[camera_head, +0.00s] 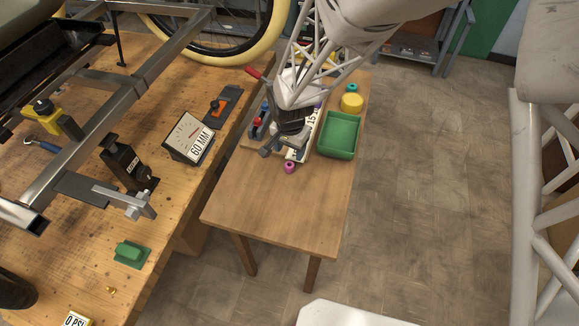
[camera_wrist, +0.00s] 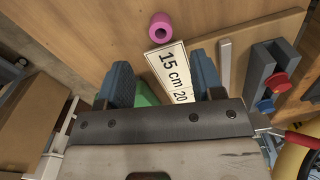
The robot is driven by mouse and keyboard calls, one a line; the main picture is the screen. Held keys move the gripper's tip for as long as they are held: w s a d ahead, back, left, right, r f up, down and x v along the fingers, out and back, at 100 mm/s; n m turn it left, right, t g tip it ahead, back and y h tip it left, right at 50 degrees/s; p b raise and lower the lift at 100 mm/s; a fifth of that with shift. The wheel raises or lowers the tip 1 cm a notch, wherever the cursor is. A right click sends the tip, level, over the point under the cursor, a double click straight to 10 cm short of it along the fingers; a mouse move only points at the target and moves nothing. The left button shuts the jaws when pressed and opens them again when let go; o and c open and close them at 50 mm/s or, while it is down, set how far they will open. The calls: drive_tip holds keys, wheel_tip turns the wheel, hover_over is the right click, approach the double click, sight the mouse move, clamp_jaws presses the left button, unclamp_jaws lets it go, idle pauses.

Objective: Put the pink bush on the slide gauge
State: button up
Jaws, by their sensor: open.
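The pink bush (camera_head: 289,166) stands on the small wooden table, just off the near end of a white scale plate (camera_head: 291,155). In the wrist view the bush (camera_wrist: 160,27) shows its dark hole and lies beyond my fingertips, close to the plate's end. The plate (camera_wrist: 168,63), marked "15 cm 20", looks like part of the slide gauge; the rest is hidden by my gripper. My gripper (camera_head: 276,147) is above the plate, near the bush. In the wrist view its two blue-grey fingers (camera_wrist: 162,78) are wide apart, with nothing held between them.
A green tray (camera_head: 336,153) is right of the gauge, with a yellow round piece (camera_head: 352,102) and a teal ring (camera_head: 352,87) behind it. A holder with red and blue knobs (camera_wrist: 268,80) stands beside the plate. The table's near half (camera_head: 285,205) is clear.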

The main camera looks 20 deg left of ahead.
sight(289, 164)
drive_tip(key=shift+f, duration=1.3)
drive_tip(key=shift+f, duration=2.6)
drive_tip(key=c, duration=1)
drive_tip(key=shift+r, duration=0.1)
drive_tip(key=shift+c, duration=0.2)
